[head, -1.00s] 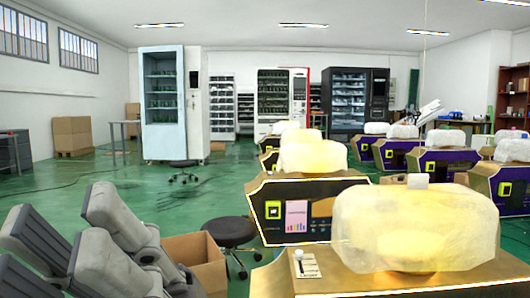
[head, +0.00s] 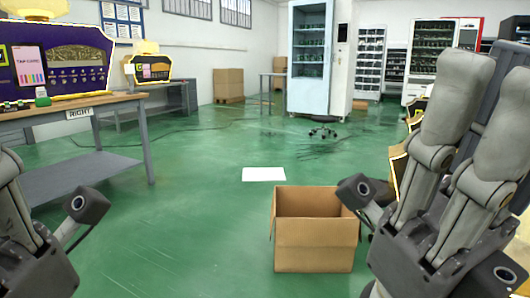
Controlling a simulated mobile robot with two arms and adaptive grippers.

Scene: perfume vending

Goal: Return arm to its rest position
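My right gripper (head: 484,85) stands large and close at the right side of the head view, its grey fingers pointing up. My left gripper (head: 45,225) is in the lower left corner, cut off by the picture's edges. I cannot see enough of its fingers to tell whether it is open or shut.
An open, empty-looking cardboard box (head: 316,244) stands on the green floor near my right gripper. A white sheet (head: 264,174) lies behind it. A workbench (head: 75,108) with a perfume machine (head: 58,62) is at left. Vending cabinets (head: 310,60) stand at the back.

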